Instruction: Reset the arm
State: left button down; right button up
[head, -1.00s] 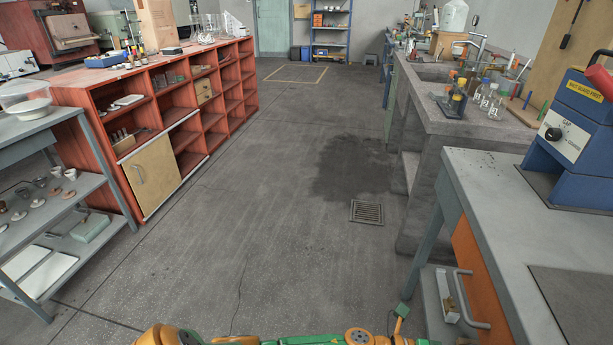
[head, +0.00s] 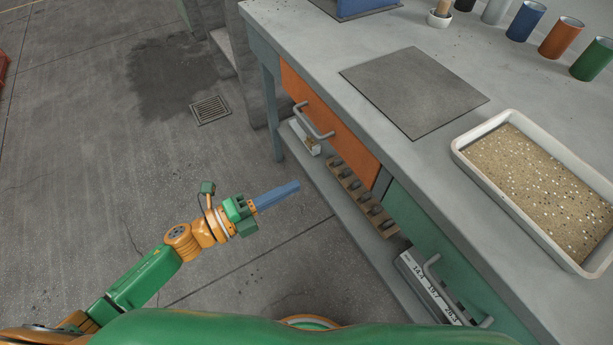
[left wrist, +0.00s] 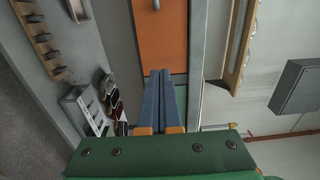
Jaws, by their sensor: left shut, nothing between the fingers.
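My left gripper (head: 292,189) extends from the left arm over the floor, in front of the bench's drawers in the head view. Its blue fingers are together and hold nothing. In the left wrist view the shut fingers (left wrist: 160,75) point toward the orange drawer front (left wrist: 159,35). The fingers are apart from the bench in the head view. My right gripper is not in view.
The bench (head: 395,140) carries a dark square plate (head: 413,92), a tray rim (head: 462,155) around sandy grit, and several coloured cups (head: 526,20). A lower shelf holds a peg rack (head: 362,197).

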pick_arm(q)
jog(key=w+a+f+n+t+y, duration=0.1)
jog(key=a+f+n+y, duration=0.3)
jog(key=f+n, duration=0.25)
jog(key=w+a+f+n+t+y, duration=0.1)
jog(key=a+f+n+t+y, duration=0.1)
jog(key=a+f+n+y, duration=0.4)
jog(key=s+a+f+n+g+y, duration=0.25)
jog(key=s+f+n, duration=0.25)
jog(key=s+f, duration=0.3)
jog(key=s+a+f+n+g+y, duration=0.25)
jog(key=s+f+n, duration=0.2)
jog(key=f, duration=0.65)
jog(key=s+d+f+n+g, duration=0.1)
jog(key=s+f+n+g, duration=0.15)
jog(key=s, duration=0.55)
jog(key=s+d+f+n+g, duration=0.1)
jog(key=s+f+n+g, duration=0.2)
jog(key=s, duration=0.5)
notch_tip(320, 180, up, 17)
jog(key=s+g+p, duration=0.1)
jog(key=s+p, duration=0.1)
jog(key=p, duration=1.5)
jog(key=shift+s+m, duration=0.2)
jog(key=shift+m, duration=0.15)
jog(key=shift+g, duration=0.25)
